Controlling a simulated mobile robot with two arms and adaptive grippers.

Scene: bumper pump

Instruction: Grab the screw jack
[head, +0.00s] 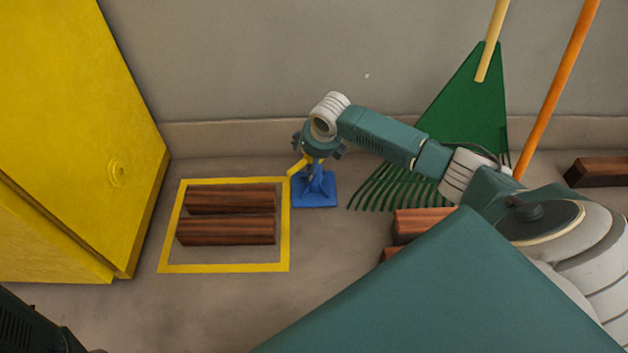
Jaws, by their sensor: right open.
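The screw jack (314,194) is blue with a square base and a yellow part at its upper left. It stands upright on the floor, just right of the yellow floor frame (224,268). My right gripper (316,158) is above the jack, at its top. It is open, with its fingers pointing down. The wrist hides the jack's top, and I cannot tell whether the fingers touch it. My left gripper is not in view; only a dark part of my body shows at the lower left.
Two wooden blocks (226,231) lie inside the yellow frame. A yellow cabinet (70,130) stands at the left. A green rake (468,105) and an orange pole (556,85) lean on the wall behind. More wooden blocks (420,223) lie right of the jack, partly hidden by my body.

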